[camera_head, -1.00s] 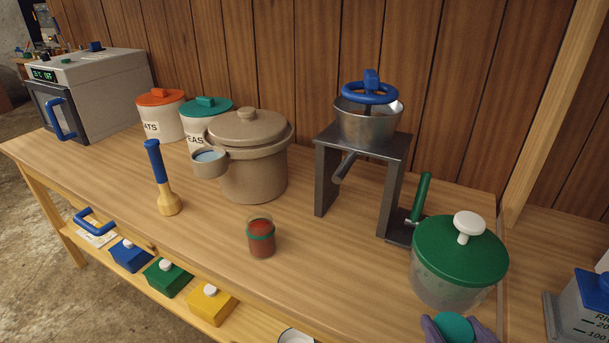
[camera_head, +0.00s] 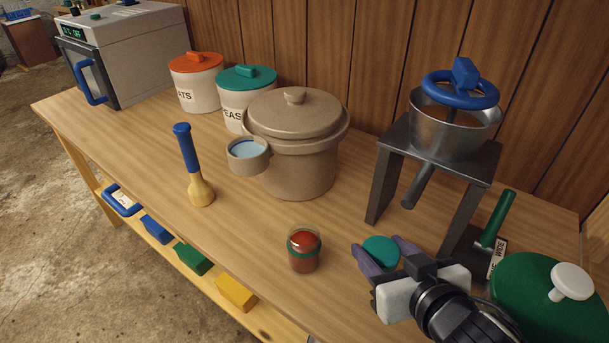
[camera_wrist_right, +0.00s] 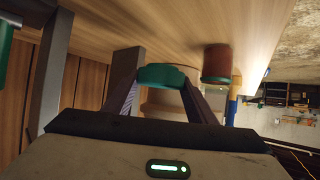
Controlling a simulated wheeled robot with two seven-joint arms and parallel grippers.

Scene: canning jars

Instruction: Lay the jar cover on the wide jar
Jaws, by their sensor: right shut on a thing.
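My right gripper (camera_head: 380,247) is shut on the teal-green jar cover (camera_head: 381,254), a small round disc held between its purple fingers above the table. The cover also shows between the fingertips in the right wrist view (camera_wrist_right: 162,76). A small glass jar (camera_head: 304,252) with red contents and a green band stands upright on the table, left of the cover and apart from it. I take it as the wide jar; no label on it is readable. It also shows in the wrist view (camera_wrist_right: 217,65). My left gripper is not in view.
A metal stand (camera_head: 447,158) with a pot and blue wheel is behind my gripper. Table around the jar is clear.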

